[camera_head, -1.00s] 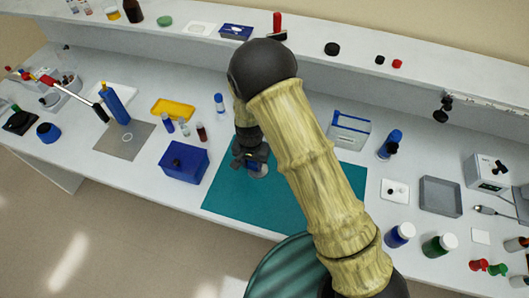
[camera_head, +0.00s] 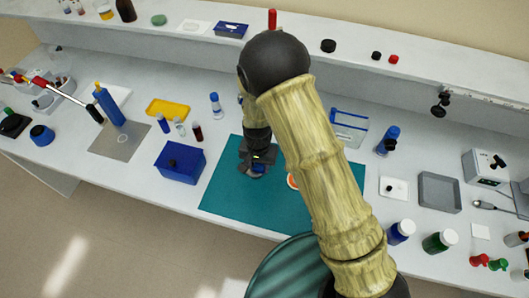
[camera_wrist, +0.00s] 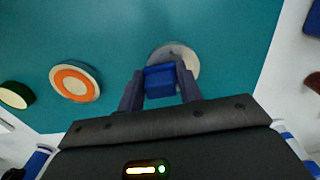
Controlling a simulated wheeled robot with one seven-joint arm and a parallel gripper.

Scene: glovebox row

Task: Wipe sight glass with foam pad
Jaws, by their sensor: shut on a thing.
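My gripper (camera_wrist: 160,82) is shut on a small blue block, the foam pad (camera_wrist: 160,80), held between its two dark fingers. In the head view, my gripper (camera_head: 257,160) is over the teal mat (camera_head: 225,190) with the blue pad (camera_head: 258,169) below it. A pale round disc (camera_wrist: 184,55), which looks like the sight glass, lies on the mat behind the pad in the wrist view. The pad covers part of it, and I cannot tell whether they touch. An orange-and-white disc (camera_wrist: 75,82) lies to the left, partly behind my arm in the head view (camera_head: 292,182).
A dark-rimmed disc (camera_wrist: 15,95) is at the wrist view's left edge. A blue box (camera_head: 179,163) stands left of the mat, with small vials (camera_head: 179,127) behind it. A blue-edged clear holder (camera_head: 349,127) stands behind the mat. The mat's front left is clear.

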